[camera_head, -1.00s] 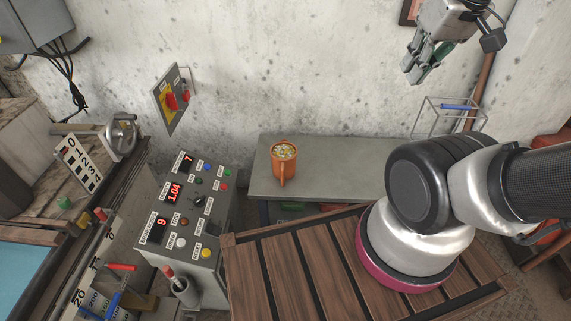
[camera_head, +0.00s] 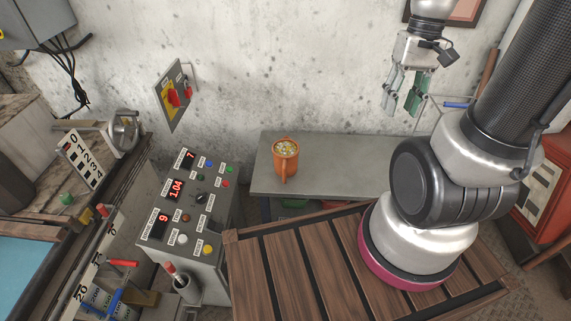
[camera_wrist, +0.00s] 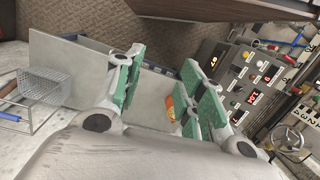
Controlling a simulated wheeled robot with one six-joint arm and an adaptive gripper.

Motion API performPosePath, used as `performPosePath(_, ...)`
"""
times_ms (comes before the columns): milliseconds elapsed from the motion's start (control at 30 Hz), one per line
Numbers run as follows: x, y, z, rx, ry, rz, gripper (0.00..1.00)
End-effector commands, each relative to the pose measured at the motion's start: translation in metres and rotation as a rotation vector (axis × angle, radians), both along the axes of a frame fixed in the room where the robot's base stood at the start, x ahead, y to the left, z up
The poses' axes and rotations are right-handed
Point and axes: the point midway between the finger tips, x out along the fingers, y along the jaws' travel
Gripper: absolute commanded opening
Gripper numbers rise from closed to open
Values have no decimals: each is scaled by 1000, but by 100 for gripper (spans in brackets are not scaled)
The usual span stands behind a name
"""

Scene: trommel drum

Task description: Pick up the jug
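The orange jug (camera_head: 286,160) stands upright on the grey bench against the wall, with pale and yellow bits visible in its open top and its handle toward the camera. In the wrist view part of the jug (camera_wrist: 170,107) shows beside a finger, which hides the rest of it. My gripper (camera_head: 403,104) hangs pointing down in the head view, above and to the right of the jug and well apart from it. Its green-padded fingers (camera_wrist: 160,88) are spread and empty in the wrist view.
The grey bench (camera_head: 345,168) has free room right of the jug. A wire basket (camera_wrist: 45,88) stands near its end. A control panel (camera_head: 190,210) is left of the bench. A wooden slatted platform (camera_head: 300,265) lies in front.

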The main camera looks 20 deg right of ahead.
Motion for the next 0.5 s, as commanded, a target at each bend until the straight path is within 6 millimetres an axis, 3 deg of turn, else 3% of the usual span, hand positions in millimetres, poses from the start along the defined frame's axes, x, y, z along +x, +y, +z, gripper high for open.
performPosePath(267, 27, 20, -92, 205, 294, -250, 39)
performPosePath(500, 46, 53, -183, 403, 509, -532, 39)
